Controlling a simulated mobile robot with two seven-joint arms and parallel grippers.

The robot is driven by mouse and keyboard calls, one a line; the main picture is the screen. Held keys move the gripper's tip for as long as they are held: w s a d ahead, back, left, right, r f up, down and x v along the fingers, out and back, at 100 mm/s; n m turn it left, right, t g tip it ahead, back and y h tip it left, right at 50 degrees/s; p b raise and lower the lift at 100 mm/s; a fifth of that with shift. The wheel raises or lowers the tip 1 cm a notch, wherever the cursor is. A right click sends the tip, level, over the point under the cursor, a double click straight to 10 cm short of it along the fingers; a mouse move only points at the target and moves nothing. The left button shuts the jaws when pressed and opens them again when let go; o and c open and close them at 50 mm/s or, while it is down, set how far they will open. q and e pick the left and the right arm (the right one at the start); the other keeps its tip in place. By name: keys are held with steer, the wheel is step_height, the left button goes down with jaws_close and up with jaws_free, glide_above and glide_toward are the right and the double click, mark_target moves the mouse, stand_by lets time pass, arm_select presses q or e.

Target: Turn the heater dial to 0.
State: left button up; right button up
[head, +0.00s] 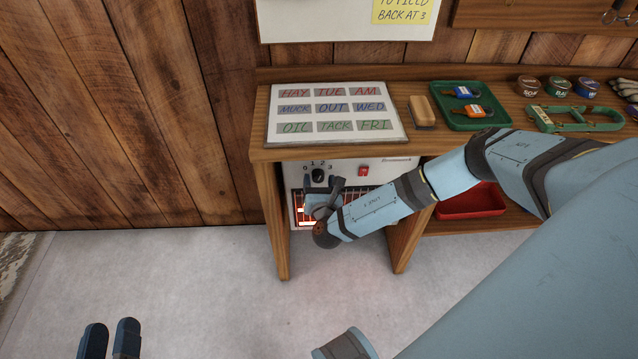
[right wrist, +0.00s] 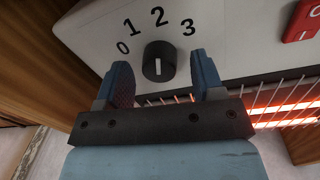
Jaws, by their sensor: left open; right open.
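The heater (head: 395,172) is a pale box under the bench with a glowing grille. Its black dial (head: 318,175) sits on the front panel, below the printed numbers 0 to 3. In the right wrist view the dial (right wrist: 158,62) shows a white mark that stands upright, in line with the 2. My right gripper (head: 321,186) is open just in front of the dial. In the right wrist view its fingers (right wrist: 162,78) are spread left and right of the dial, with gaps on both sides. My left gripper (head: 110,338) is open and empty at the lower left, over the floor.
A red switch (head: 363,171) is right of the dial. The bench (head: 262,150) overhangs the heater, with wooden legs either side. On it are a lettered board (head: 338,103), a brush (head: 423,112) and a green tray (head: 448,123). A red tray (head: 470,205) is on the lower shelf.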

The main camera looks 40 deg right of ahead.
steer(key=shift+w+d, duration=0.15)
steer(key=shift+w, duration=0.1)
steer(key=c, duration=0.9)
steer(key=shift+r, duration=0.1)
